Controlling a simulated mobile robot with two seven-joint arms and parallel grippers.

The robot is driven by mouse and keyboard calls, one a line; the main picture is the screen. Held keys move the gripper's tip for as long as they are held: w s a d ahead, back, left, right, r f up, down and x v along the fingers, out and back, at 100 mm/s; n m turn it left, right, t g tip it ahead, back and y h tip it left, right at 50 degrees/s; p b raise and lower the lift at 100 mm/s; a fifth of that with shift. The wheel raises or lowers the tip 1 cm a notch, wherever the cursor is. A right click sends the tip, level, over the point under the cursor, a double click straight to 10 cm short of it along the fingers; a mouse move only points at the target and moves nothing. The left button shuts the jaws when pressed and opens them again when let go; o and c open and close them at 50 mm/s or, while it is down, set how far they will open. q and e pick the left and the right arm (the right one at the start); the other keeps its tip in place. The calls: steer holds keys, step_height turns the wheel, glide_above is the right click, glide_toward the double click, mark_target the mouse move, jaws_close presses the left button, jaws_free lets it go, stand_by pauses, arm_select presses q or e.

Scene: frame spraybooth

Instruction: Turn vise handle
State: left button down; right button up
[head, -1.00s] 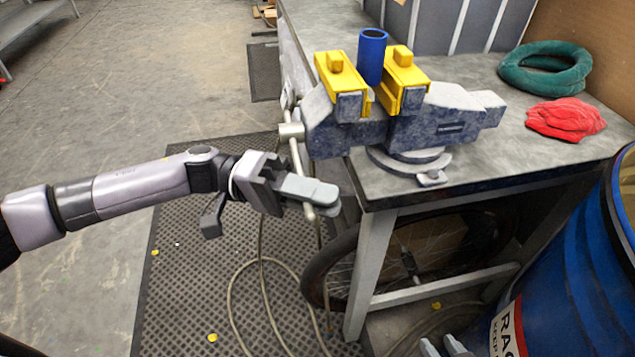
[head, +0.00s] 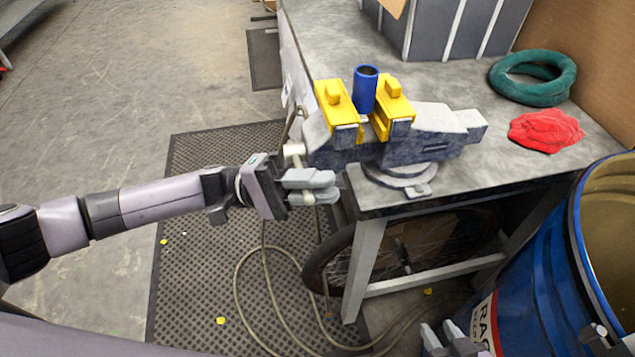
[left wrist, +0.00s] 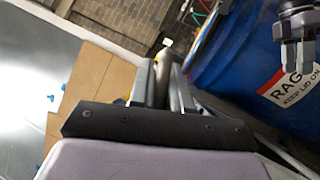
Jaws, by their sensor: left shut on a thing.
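A blue-grey vise (head: 430,143) with yellow jaw covers stands on the bench corner and clamps a blue tube (head: 365,90) upright. The pale vise screw end (head: 293,150) faces left. The vise handle, a thin bar, passes through it; its pale tip shows in the left wrist view (left wrist: 167,43). My left gripper (head: 318,188) is shut on the handle's lower part, just below the screw. Its fingers hide much of the bar. My right gripper (head: 442,338) is open and empty low beside the blue barrel, and shows at top right of the left wrist view (left wrist: 294,50).
The grey bench (head: 480,185) holds a green coil (head: 530,92) and a red cloth (head: 546,131). A blue barrel (head: 545,295) stands at the lower right. A wheel (head: 335,262) is under the bench. A cable lies on the floor mat (head: 195,270).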

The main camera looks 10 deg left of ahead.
arm_select(q)
steer(key=shift+a, duration=0.1)
stand_by(0.3)
steer(key=c, duration=1.2)
jaws_free()
steer(key=shift+o, duration=0.2)
steer(key=b+v, duration=0.2)
steer(key=v, duration=0.5)
steer(key=shift+a, duration=0.1)
